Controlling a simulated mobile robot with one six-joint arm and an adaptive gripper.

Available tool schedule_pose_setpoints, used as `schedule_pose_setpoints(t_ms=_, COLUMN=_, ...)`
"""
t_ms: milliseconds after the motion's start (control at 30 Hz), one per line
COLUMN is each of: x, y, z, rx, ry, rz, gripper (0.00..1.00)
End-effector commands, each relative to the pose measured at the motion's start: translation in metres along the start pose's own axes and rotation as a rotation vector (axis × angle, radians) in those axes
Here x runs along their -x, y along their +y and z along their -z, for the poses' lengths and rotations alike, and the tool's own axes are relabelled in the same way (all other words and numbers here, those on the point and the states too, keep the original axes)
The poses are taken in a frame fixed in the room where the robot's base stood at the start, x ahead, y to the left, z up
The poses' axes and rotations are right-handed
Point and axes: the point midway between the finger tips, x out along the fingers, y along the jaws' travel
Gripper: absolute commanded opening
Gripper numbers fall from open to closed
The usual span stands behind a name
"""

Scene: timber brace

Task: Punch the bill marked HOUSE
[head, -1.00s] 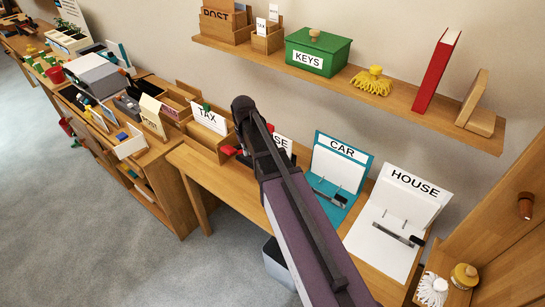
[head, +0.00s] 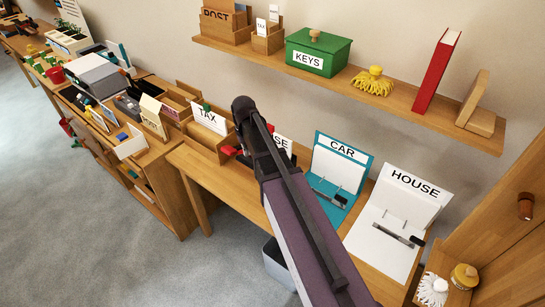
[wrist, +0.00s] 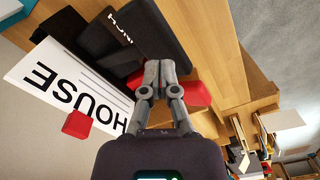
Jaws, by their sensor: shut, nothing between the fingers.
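The bill marked HOUSE (wrist: 75,85) is a white sheet with printed lines in the wrist view. Its edge meets a black punch (wrist: 120,28) with partly readable white lettering; I cannot tell how far the sheet sits in it. In the head view the bill (head: 283,144) shows only "SE", the rest hidden by my arm. My gripper (wrist: 158,72) is shut and empty, its fingertips over the dark punch beside a red part (wrist: 192,93). I cannot tell whether they touch. Another red piece (wrist: 77,124) lies against the bill.
A TAX holder (head: 208,120) stands left of my arm. A blue CAR binder (head: 342,160) and a white HOUSE binder (head: 405,195) stand open to the right. A shelf (head: 400,95) above carries a green KEYS box (head: 317,55) and a red book (head: 437,70).

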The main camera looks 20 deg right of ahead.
Motion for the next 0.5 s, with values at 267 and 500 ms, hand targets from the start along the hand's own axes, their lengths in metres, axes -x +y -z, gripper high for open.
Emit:
schedule_pose_setpoints(t_ms=267, x=-0.005, y=0.000, z=0.000, rx=0.000, ry=0.000, rz=0.000, gripper=0.00)
schedule_pose_setpoints(t_ms=500, x=-0.012, y=0.000, z=0.000, rx=0.000, ry=0.000, rz=0.000, gripper=0.00)
